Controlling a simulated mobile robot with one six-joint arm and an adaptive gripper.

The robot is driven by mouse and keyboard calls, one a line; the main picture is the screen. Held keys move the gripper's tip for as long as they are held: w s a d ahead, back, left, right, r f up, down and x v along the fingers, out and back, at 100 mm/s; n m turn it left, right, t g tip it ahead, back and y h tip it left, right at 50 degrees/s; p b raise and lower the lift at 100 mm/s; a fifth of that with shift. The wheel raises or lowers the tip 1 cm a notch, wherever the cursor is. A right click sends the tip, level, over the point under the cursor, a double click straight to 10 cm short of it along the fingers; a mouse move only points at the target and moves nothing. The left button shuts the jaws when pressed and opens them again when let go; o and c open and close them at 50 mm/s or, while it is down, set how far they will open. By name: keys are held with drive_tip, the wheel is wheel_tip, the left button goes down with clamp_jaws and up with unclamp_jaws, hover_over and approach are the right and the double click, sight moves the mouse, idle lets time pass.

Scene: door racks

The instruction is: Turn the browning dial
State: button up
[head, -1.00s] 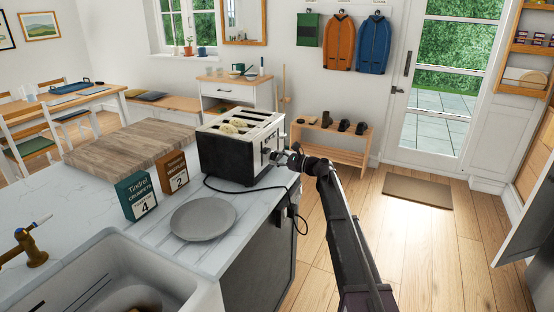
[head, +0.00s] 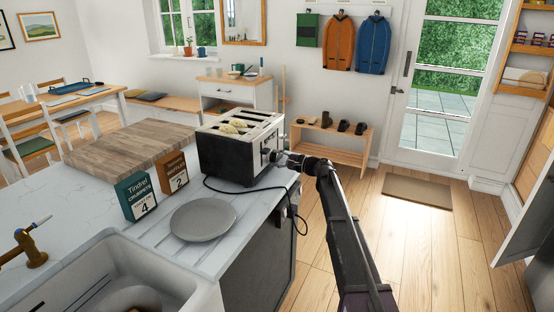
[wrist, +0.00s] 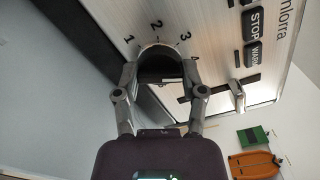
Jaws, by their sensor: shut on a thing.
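The toaster (head: 225,155) stands near the counter's right end, black on its side and steel on its front, with pale bread-like items (head: 235,126) in its top slots. My gripper (head: 277,157) is at its right-hand front panel. In the wrist view the panel (wrist: 215,35) carries the numbers 1, 2 and 3 around the browning dial (wrist: 160,62). My gripper (wrist: 160,80) is shut on the dark dial, one finger on each side. The dial's pointer mark is hidden. Buttons marked STOP (wrist: 254,22) and WARM (wrist: 252,54) and a lever (wrist: 237,95) are beside it.
A green crumpets box (head: 137,195), an orange waffles box (head: 173,171), a grey plate (head: 203,219) and a wooden board (head: 130,146) share the counter. A black cord (head: 245,190) runs in front of the toaster. Open floor (head: 420,250) lies to the right.

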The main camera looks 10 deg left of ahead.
drive_tip(key=shift+a, duration=0.1)
idle(0.3)
drive_tip(key=o, duration=1.2)
drive_tip(key=shift+c, duration=0.2)
drive_tip(key=v, duration=1.2)
